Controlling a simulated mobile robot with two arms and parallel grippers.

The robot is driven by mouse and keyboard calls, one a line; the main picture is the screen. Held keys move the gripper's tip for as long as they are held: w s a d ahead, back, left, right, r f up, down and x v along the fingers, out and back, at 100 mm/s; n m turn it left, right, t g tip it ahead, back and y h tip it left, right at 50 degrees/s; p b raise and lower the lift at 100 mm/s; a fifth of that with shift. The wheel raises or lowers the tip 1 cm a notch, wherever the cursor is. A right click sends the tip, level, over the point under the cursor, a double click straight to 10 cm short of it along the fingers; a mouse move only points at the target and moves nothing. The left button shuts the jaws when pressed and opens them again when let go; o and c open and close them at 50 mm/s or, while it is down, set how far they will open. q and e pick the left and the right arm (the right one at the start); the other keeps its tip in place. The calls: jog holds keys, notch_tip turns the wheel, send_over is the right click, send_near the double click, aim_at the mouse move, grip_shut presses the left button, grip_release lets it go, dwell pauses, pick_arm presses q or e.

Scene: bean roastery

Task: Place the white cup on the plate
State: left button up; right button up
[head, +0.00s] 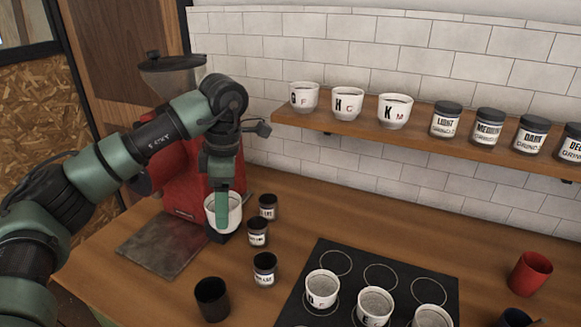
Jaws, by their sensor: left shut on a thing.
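A white cup (209,213) is held in my left gripper (222,205), whose green finger reaches down over the cup's rim. The cup is upright, in front of the red grinder (189,178). A dark block shows just below it; I cannot tell whether the cup touches it. A flat grey square plate (150,247) lies on the counter to the left of the cup and is bare. A black board with ring marks (380,252) lies at the right front, with several white cups on its front row. My right gripper is not in view.
Small dark-lidded jars (264,268) stand right of the held cup. A black cup (212,299) stands at the front and a red cup (530,272) at the right. A wall shelf (430,140) bears white cups and labelled jars. The board's back row is empty.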

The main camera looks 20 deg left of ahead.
pick_arm(q)
jog(key=s+d+f+m, duration=0.1)
jog(key=d+m, duration=0.1)
jog(key=m, duration=0.2)
jog(key=s+d+f+m, duration=0.1)
jog(key=d+m, duration=0.1)
jog(key=m, duration=0.2)
jog(key=s+d+f+m+t, duration=0.1)
jog(key=s+d+m, duration=0.1)
jog(key=d+m, duration=0.1)
jog(key=shift+s+d+m, duration=0.1)
jog(key=shift+m, duration=0.4)
jog(key=s+d+f+m, duration=0.1)
jog(key=s+d+m, duration=0.1)
jog(key=m, duration=0.2)
jog(key=s+d+m, duration=0.2)
jog(key=m, duration=0.2)
jog(key=s+d+f+m+t+h, duration=0.1)
jog(key=s+d+m, duration=0.1)
jog(key=m, duration=0.1)
jog(key=shift+s+d+f+m, duration=0.1)
jog(key=shift+s+f+m, duration=0.25)
jog(key=shift+m, duration=0.05)
